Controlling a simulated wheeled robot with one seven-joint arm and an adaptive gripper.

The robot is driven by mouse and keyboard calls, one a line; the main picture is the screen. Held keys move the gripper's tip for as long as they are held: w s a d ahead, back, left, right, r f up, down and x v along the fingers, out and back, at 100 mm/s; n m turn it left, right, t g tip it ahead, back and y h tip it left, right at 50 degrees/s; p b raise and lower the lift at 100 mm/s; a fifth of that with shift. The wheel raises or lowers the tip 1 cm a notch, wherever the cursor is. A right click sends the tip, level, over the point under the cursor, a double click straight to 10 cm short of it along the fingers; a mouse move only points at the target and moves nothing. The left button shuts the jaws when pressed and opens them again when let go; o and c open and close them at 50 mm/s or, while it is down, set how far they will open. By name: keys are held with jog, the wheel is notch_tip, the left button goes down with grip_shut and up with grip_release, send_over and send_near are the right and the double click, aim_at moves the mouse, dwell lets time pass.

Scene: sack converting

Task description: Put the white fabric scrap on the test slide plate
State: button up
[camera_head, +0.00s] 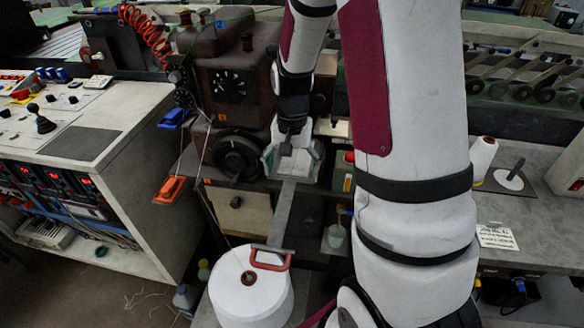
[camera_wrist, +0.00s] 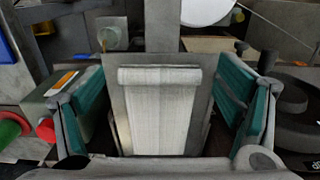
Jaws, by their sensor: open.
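The white fabric scrap (camera_wrist: 158,115) lies flat over a grey metal plate (camera_wrist: 116,90) in the wrist view, with a thicker, rolled-looking edge across one end. I take this plate to be the test slide plate. In the head view the scrap (camera_head: 297,160) shows small and pale below my wrist. My gripper (camera_wrist: 160,115) is open, its two green-padded fingers standing apart on either side of the scrap and plate. It also shows in the head view (camera_head: 293,160). No finger visibly touches the scrap. Whether the scrap rests fully on the plate is hard to tell.
A grey bar (camera_head: 284,212) runs from the plate toward a red handle (camera_head: 270,260) above a large white spool (camera_head: 250,296). A dark machine with a handwheel (camera_head: 238,158) stands close at left. A red-capped container (camera_head: 348,172) is close at right.

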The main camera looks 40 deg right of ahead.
notch_tip(320, 180, up, 12)
jog(key=s+a+r+n+t, duration=0.2)
jog(key=s+a+r+n, duration=0.2)
jog(key=s, duration=0.5)
jog(key=s+a+r+n+t, duration=0.3)
jog(key=s+a+r+n, duration=0.2)
jog(key=s+a, duration=0.3)
jog(key=shift+s+a+r, duration=0.4)
jog(key=shift+s+r, duration=0.05)
jog(key=shift+s, duration=0.15)
dwell(0.3)
